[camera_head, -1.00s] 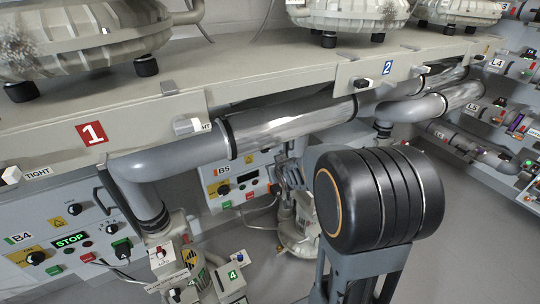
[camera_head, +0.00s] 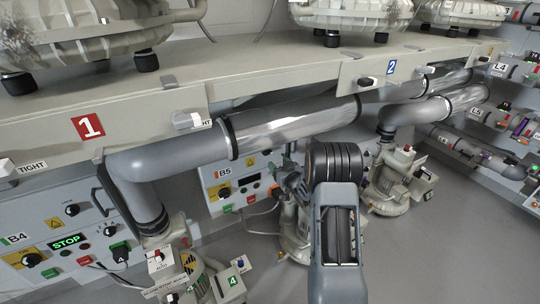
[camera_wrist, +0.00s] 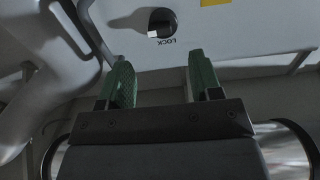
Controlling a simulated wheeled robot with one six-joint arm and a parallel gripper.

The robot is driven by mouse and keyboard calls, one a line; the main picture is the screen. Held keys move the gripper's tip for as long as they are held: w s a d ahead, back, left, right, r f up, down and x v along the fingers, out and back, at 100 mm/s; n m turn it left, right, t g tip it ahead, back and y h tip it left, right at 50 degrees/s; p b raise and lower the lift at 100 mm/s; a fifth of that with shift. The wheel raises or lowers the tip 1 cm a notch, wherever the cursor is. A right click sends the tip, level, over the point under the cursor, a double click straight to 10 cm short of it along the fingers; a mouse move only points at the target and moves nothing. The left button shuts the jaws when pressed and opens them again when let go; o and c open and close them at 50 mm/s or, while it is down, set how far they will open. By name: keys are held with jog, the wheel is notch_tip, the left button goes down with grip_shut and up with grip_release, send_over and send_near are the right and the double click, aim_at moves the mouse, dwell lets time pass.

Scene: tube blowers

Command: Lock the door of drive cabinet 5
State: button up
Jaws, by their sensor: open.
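Drive cabinet B5 (camera_head: 208,176) stands under the bench in the head view, a pale panel with a B5 label, a knob, a small display and coloured buttons. My arm covers the space to its right. In the wrist view a pale panel (camera_wrist: 235,32) carries a round black lock knob (camera_wrist: 163,22) with a white mark at its lower left. The word LOCK shows upside down beneath it. My gripper (camera_wrist: 160,78) is open and empty, its two green fingers apart and below the knob in the picture, not touching it. The head view hides the fingers.
A thick grey pipe (camera_head: 180,155) runs under the bench above B5. A blower (camera_head: 400,185) stands right of my arm. The floor (camera_head: 440,250) at right is clear.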

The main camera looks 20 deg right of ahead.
aim_at(270, 153)
jog(key=w, duration=0.5)
jog(key=w+a, duration=0.1)
jog(key=w, duration=0.2)
jog(key=c, duration=0.7)
jog(key=shift+d, duration=0.1)
jog(key=shift+c, duration=0.2)
